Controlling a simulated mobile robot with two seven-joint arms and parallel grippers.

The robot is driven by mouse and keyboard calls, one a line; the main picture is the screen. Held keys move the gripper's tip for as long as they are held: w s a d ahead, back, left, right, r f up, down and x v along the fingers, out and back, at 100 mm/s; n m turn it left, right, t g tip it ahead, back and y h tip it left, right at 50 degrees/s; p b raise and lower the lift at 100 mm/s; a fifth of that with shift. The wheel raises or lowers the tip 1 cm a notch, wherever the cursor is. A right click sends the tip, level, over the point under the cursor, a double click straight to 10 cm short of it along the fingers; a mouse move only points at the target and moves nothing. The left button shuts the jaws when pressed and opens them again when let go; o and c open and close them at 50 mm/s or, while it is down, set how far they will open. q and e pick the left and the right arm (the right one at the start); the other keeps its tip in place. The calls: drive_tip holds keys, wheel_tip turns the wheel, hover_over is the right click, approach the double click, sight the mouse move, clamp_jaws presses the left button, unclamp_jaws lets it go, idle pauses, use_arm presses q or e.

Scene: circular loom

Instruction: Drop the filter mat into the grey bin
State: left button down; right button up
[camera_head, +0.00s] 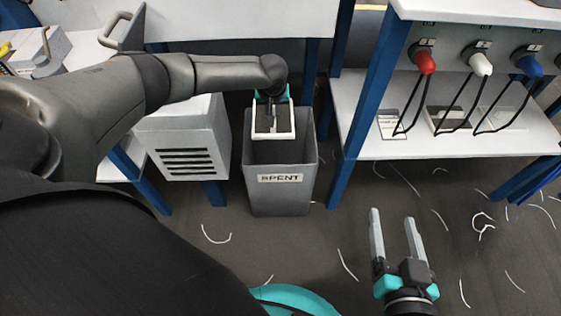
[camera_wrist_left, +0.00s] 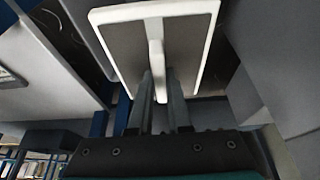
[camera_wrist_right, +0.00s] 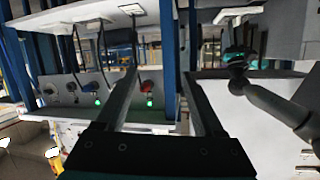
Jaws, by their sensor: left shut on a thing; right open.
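The filter mat is a dark panel in a white frame (camera_head: 286,131). In the head view it is at the mouth of the grey bin (camera_head: 281,194), which is labelled SPENT and stands on the floor. My left gripper (camera_head: 271,104) is above the bin, shut on the mat. In the left wrist view the fingers close on a white bar across the middle of the mat (camera_wrist_left: 189,48). How deep the mat sits inside the bin is hard to tell. My right gripper (camera_head: 394,232) is open and empty over the floor, right of the bin.
A white vented box (camera_head: 186,140) stands close left of the bin. A blue-legged bench (camera_head: 450,136) with red, white and blue plugs (camera_head: 426,63) is on the right. Pale thread scraps (camera_head: 347,266) lie on the dark floor. The floor in front of the bin is otherwise open.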

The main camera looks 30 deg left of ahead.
use_arm(q)
drive_tip(key=shift+f+b, duration=0.5)
drive_tip(key=shift+f, duration=0.25)
use_arm(e)
drive_tip(key=shift+s+a+r+t+y, duration=0.45)
drive_tip(key=shift+a+r+t, duration=0.2)
drive_tip(key=shift+t, duration=0.45)
drive_tip(key=shift+r, duration=0.1)
use_arm(q)
drive_tip(key=c, duration=0.8)
unclamp_jaws()
drive_tip(key=shift+r, duration=0.1)
